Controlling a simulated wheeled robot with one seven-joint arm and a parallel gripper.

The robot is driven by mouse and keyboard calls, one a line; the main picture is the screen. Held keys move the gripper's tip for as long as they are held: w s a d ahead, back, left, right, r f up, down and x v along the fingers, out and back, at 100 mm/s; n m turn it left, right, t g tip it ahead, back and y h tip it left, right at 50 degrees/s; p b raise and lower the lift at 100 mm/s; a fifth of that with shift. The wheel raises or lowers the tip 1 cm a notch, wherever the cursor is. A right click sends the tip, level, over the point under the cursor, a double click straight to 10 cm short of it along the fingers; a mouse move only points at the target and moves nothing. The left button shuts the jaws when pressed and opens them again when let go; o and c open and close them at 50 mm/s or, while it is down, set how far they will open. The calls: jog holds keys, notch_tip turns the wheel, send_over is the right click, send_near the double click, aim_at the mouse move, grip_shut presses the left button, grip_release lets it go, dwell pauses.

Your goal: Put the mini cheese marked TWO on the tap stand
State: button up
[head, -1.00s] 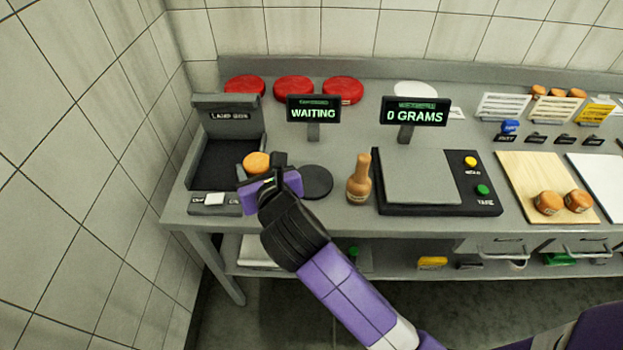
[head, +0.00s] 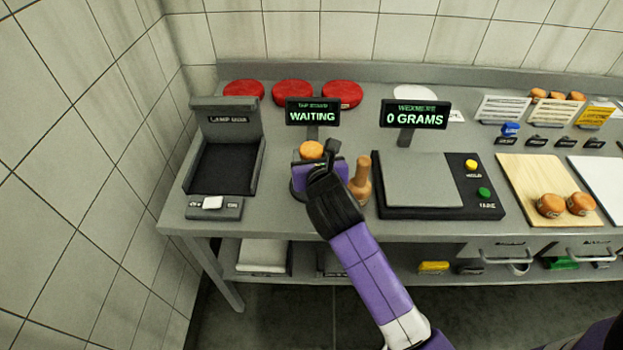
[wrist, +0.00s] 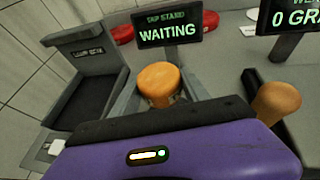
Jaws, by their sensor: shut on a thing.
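My gripper (head: 318,160) is shut on a small orange mini cheese (head: 311,150), which also shows at the jaws in the wrist view (wrist: 159,82). No mark can be read on the cheese. The tap stand is a dark round disc (head: 296,190), mostly hidden under my gripper. Its sign (head: 312,113), behind it, reads TAP STAND and WAITING. The cheese is over or near the disc; I cannot tell whether it touches it.
A wooden mallet-like tool (head: 360,182) stands just right of my gripper. The lamp box (head: 228,160) is empty at left. The weighing scale (head: 420,178), its sign reading 0 GRAMS, is at right. Two mini cheeses (head: 565,204) sit on a wooden board (head: 530,170). Red wheels (head: 292,93) stand behind.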

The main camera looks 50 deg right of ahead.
notch_tip(320, 180, down, 8)
jog(key=shift+f+b, duration=0.2)
jog(key=shift+b, duration=0.15)
jog(key=shift+f, duration=0.15)
jog(key=o, duration=1.4)
